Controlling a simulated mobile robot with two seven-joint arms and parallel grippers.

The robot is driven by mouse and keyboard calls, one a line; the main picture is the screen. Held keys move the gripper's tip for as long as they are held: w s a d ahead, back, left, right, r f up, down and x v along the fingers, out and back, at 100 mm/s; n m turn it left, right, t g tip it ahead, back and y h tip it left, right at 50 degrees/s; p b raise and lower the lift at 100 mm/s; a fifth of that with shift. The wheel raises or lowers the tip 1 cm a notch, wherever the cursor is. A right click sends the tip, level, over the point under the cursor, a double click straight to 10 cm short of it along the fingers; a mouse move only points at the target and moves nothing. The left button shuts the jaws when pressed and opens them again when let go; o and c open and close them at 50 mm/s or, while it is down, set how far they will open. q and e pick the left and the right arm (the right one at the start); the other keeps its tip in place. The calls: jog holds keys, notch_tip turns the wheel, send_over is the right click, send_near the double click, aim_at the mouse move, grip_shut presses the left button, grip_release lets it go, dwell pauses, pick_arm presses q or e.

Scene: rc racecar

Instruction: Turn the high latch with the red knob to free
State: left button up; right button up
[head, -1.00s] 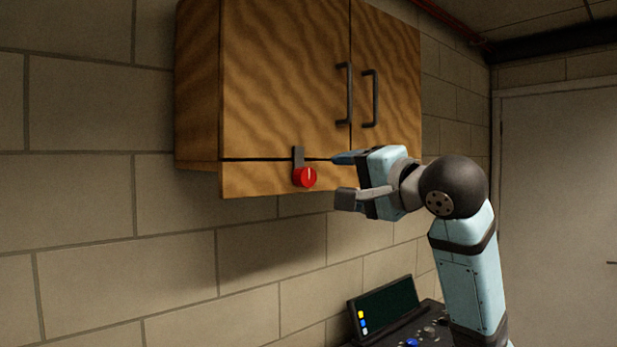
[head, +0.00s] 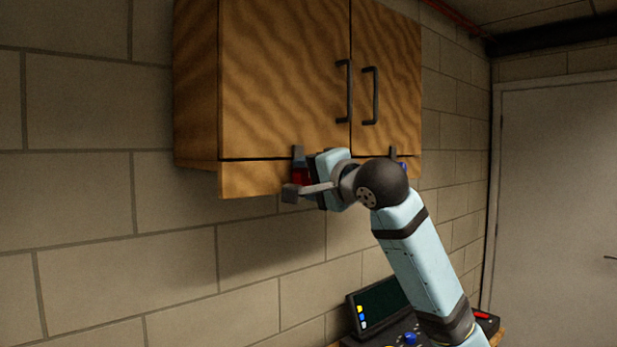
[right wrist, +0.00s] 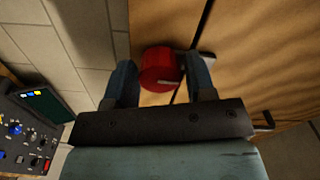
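The high latch (head: 298,154) is a dark grey bar upright across the seam at the lower edge of the wooden cabinet. Its red knob (head: 299,178) is partly hidden behind my right gripper in the head view. In the right wrist view the red knob (right wrist: 160,68) sits between the two fingers of my right gripper (right wrist: 161,74). The fingers are spread, one on each side of the knob, with narrow gaps seeming to show. Part of the latch bar (right wrist: 207,58) shows beyond one finger. My left gripper is not in view.
The wooden cabinet (head: 280,70) has two doors with dark handles (head: 344,92). A second latch with a blue knob (head: 403,166) is at its lower right, just behind my right arm. A control console with a screen (head: 378,303) stands below. The wall at left is clear.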

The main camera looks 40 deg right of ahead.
jog(key=c, duration=0.6)
